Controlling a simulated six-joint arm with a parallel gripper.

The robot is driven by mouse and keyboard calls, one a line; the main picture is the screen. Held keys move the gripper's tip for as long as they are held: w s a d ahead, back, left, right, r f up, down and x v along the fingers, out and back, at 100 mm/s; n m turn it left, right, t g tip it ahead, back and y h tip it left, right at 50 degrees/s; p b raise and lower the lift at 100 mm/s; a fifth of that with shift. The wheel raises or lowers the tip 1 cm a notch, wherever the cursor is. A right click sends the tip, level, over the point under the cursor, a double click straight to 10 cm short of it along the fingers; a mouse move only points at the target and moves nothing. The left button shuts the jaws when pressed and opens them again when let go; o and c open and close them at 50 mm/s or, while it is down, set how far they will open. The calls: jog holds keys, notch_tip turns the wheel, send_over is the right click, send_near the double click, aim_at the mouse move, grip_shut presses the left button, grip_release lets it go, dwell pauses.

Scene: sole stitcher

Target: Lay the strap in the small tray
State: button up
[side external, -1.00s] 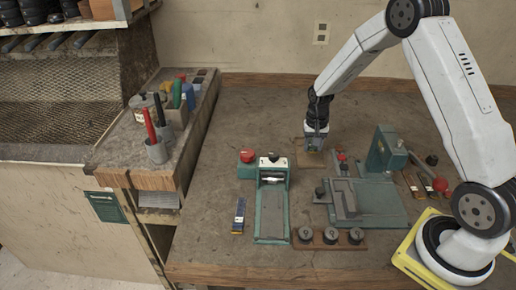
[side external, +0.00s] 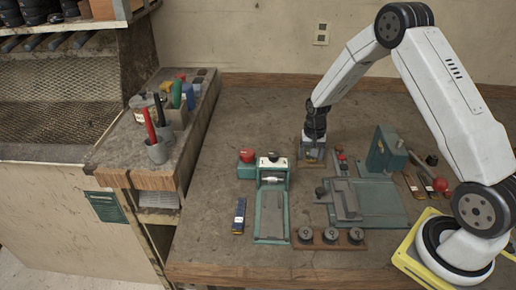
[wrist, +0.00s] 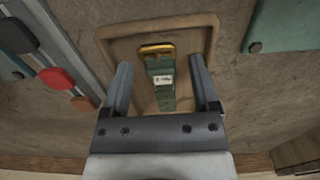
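The strap (wrist: 165,99) is green with a yellow end and a white label. In the wrist view it lies inside the small tray, which has a tan raised rim (wrist: 155,29). My gripper (wrist: 160,64) is open, with one finger on each side of the strap and a clear gap to both. In the side view my gripper (side external: 313,155) points down low over the tray at the back of the bench. It hides most of the tray and strap there.
A green press (side external: 386,152) and its green base plate (side external: 380,205) stand to the right. A green fixture with a roller (side external: 272,180) and a blue strip (side external: 239,214) are nearer the front.

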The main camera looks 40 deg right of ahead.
jog(key=shift+r, duration=0.1)
dwell(0.3)
notch_tip(320, 180, up, 12)
dwell(0.7)
dwell(0.5)
jog(key=s+a+r+n+t, duration=0.2)
jog(key=s+a+n, duration=0.7)
jog(key=s+a, duration=0.6)
jog(key=shift+s+t, duration=0.3)
jog(key=shift+s, duration=0.25)
jog(key=shift+a, duration=0.1)
dwell(0.4)
